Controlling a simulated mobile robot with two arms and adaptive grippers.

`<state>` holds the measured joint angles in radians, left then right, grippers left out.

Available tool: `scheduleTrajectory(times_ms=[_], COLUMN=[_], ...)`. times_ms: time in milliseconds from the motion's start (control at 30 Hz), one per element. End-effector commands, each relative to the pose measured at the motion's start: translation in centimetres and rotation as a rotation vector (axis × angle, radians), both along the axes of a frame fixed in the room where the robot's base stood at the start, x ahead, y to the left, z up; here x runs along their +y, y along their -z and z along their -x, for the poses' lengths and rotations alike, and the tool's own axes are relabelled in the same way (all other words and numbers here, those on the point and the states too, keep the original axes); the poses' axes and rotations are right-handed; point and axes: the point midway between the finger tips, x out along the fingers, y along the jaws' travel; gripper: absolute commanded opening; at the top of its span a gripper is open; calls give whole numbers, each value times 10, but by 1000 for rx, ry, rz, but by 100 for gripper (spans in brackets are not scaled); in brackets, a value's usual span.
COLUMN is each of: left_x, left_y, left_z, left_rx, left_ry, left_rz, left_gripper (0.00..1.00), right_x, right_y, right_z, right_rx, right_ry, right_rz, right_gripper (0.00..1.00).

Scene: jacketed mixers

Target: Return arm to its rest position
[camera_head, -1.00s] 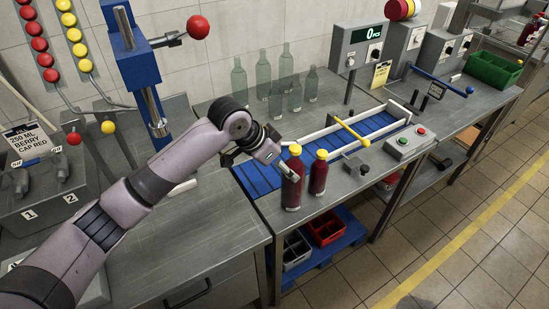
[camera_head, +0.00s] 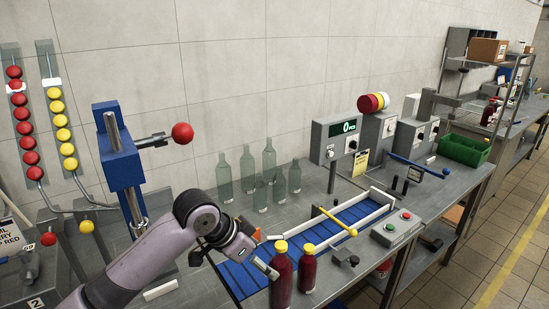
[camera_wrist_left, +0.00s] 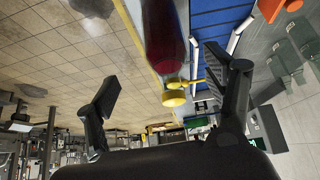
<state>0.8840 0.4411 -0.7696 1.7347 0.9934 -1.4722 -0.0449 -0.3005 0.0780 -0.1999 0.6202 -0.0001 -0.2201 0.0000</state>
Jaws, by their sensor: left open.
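My left arm (camera_head: 150,262) reaches in from the lower left of the head view, over the bench. My left gripper (camera_head: 235,263) is open, beside two red bottles with yellow caps. The nearer bottle (camera_head: 281,278) stands just right of the gripper, and the second bottle (camera_head: 307,272) stands right behind it. In the left wrist view, the open left gripper (camera_wrist_left: 165,95) has its fingers spread wide, with a red bottle (camera_wrist_left: 163,40) and its yellow cap (camera_wrist_left: 175,98) showing upside down between them. I see no contact. My right gripper is not in view.
A blue conveyor (camera_head: 330,232) with white rails lies beyond the bottles. Several empty glass bottles (camera_head: 248,170) stand behind the gripper. A blue capping press (camera_head: 120,160) with a red-knobbed lever stands left. A control box (camera_head: 398,228) and green crate (camera_head: 465,150) are right.

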Motion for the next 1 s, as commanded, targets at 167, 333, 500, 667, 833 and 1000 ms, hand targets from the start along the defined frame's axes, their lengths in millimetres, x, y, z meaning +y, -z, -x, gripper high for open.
scheduleTrajectory(times_ms=[167, 333, 500, 667, 833, 1000], left_x=[-12, -7, 17, 54, 91, 122], left_y=[48, 92, 127, 154, 170, 178], left_z=[41, 88, 138, 188, 230, 266], left_rx=[30, 51, 84, 124, 156, 185], left_ry=[-22, -115, -262, -428, -565, -668], left_rz=[36, 70, 75, 38, -24, -88], left_gripper=[76, 76, 76, 76, 76, 76], right_x=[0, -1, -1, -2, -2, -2], right_y=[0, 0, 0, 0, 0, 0], right_z=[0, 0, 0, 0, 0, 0], right_rx=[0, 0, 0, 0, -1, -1], right_ry=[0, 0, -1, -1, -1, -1], right_rz=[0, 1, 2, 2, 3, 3], right_gripper=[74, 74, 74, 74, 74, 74])
